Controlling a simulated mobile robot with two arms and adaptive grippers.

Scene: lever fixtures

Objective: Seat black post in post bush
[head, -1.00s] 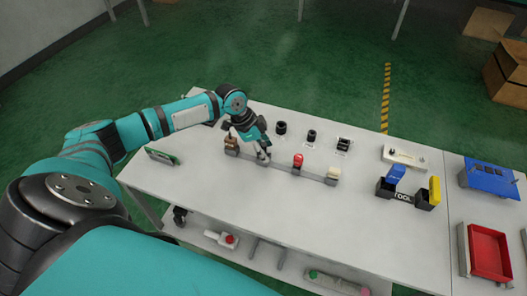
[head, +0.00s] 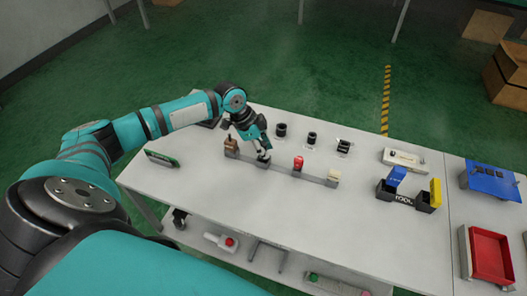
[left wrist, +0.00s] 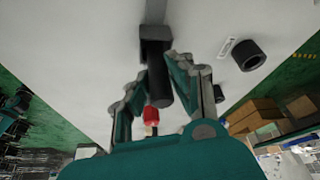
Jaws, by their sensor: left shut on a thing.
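My left gripper (head: 263,149) is over the second block of the grey rail (head: 281,168). In the left wrist view, its fingers (left wrist: 166,72) stand either side of the black post (left wrist: 160,86) and are shut on it. The post bush, a dark grey block (left wrist: 155,36), lies at the post's far end, in line with it. It also shows in the head view (head: 264,160), under the fingertips. The post looks to meet the block, but I cannot tell how deep it sits. My right gripper is not in view.
On the rail, a brown piece (head: 231,143) stands left, a red one (head: 298,162) and a cream one (head: 334,175) right. Several black parts, one a cylinder (head: 281,130), stand behind. A tool holder (head: 404,201) is farther right. The table front is mostly clear.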

